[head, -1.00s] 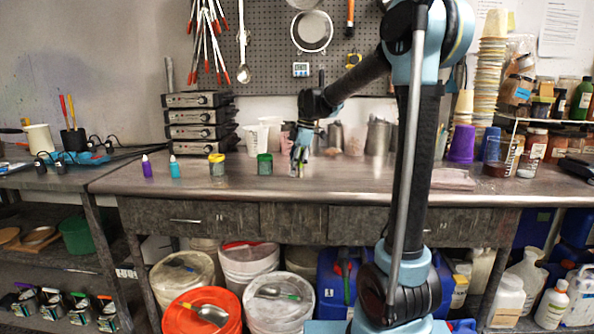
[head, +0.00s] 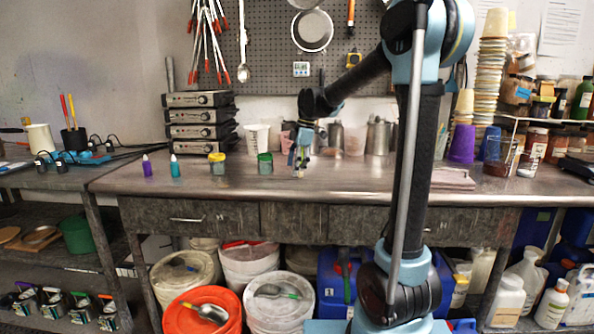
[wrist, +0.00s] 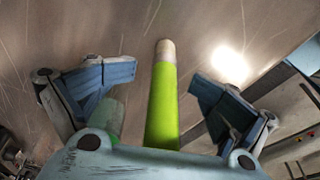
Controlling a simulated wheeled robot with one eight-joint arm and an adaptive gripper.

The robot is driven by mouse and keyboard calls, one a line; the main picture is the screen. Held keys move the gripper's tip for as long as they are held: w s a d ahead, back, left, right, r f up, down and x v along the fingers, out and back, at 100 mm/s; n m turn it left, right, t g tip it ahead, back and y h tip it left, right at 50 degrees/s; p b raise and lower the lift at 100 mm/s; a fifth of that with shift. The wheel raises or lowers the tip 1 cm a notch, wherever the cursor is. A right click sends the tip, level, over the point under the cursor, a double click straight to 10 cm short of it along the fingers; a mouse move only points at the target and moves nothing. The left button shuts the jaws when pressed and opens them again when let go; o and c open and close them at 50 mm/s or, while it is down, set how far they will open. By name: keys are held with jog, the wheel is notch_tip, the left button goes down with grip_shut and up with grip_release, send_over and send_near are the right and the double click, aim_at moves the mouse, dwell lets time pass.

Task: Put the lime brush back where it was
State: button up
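The lime brush (wrist: 163,105) shows in the wrist view as a lime-green shaft with a pale cream end, between the two fingers of my gripper (wrist: 163,78). The fingers are spread, with a visible gap on each side of the shaft. In the head view my gripper (head: 300,158) points down just above the middle of the workbench, right of the green-lidded jar. The brush is too small there to make out clearly. I cannot tell whether its pale end touches the bench.
The workbench (head: 345,182) is clear in front of my gripper. To the left stand a green-lidded jar (head: 265,164), a yellow-lidded jar (head: 217,164) and small dropper bottles (head: 174,167). A white cup (head: 257,138) and metal jugs (head: 378,136) stand behind. Lidded buckets (head: 278,305) sit below.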

jog(key=s+v, duration=0.1)
jog(key=v, duration=1.1)
jog(key=s+d+f+m+t, duration=0.1)
jog(key=s+d+f+m, duration=0.4)
jog(key=s+d, duration=0.15)
jog(key=s+d+f+m+t, duration=0.1)
jog(key=s+d+f+m, duration=0.4)
jog(key=s, duration=0.3)
jog(key=s+d+f+m+h, duration=0.1)
jog(key=s+d+f+m, duration=0.4)
jog(key=s+f, duration=0.3)
jog(key=s+d+f+m+h, duration=0.1)
jog(key=s+d+f+m, duration=0.3)
jog(key=s+f, duration=0.4)
jog(key=shift+s+d+f+m+t, duration=0.25)
jog(key=shift+d+f+m+t, duration=0.15)
jog(key=shift+f+m, duration=0.35)
